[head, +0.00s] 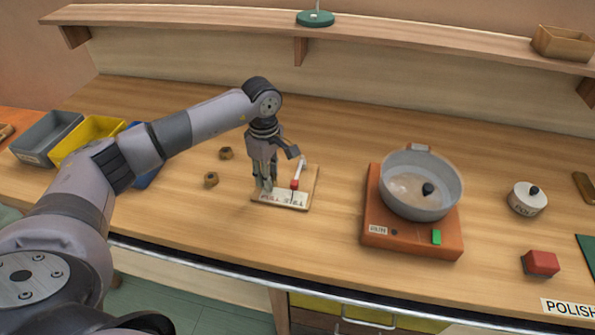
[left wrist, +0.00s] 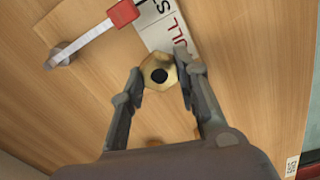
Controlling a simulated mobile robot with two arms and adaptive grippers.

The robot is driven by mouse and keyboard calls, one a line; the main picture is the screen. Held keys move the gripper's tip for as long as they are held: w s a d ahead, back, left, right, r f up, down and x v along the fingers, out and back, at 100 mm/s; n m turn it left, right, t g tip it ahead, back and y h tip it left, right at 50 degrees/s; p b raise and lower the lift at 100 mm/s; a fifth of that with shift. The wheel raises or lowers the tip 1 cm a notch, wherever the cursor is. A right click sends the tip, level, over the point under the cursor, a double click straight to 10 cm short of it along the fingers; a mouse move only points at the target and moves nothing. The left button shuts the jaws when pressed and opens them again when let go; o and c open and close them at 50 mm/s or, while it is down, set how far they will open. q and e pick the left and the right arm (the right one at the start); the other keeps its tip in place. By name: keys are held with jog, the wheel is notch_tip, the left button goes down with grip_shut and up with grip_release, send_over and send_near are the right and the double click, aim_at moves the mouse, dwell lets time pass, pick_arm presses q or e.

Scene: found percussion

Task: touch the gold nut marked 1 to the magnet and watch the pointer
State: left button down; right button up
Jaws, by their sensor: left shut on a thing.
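My left gripper (head: 267,187) is low over the left part of a small wooden board (head: 307,191). In the left wrist view its fingers (left wrist: 160,88) are shut on a gold nut (left wrist: 157,73) with a dark round centre. No number is readable on it, and in the head view the fingers hide it. The red magnet block (head: 295,184) is on a pale arm above the board's label (head: 287,199). It also shows in the left wrist view (left wrist: 122,12), with a visible gap from the nut. Only a dark bit of the pointer shows by the magnet. My right gripper is out of view.
Two brown nuts (head: 226,153) (head: 211,179) lie left of the board. Yellow (head: 88,135) and grey (head: 45,135) bins stand farther left. A pan (head: 421,207) sits on an orange base (head: 380,229) to the right. Bare table separates it from the board.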

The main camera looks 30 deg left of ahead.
pick_arm(q)
jog(key=shift+a, duration=0.15)
jog(key=shift+s+a+b, duration=0.2)
jog(key=shift+a, duration=0.55)
jog(key=shift+s+a+b, duration=0.15)
jog(key=shift+s+a, duration=0.05)
jog(key=shift+a, duration=0.6)
jog(key=shift+s+a+b, duration=0.2)
jog(key=shift+a, duration=0.55)
notch_tip(320, 180, up, 8)
jog(key=p, duration=0.5)
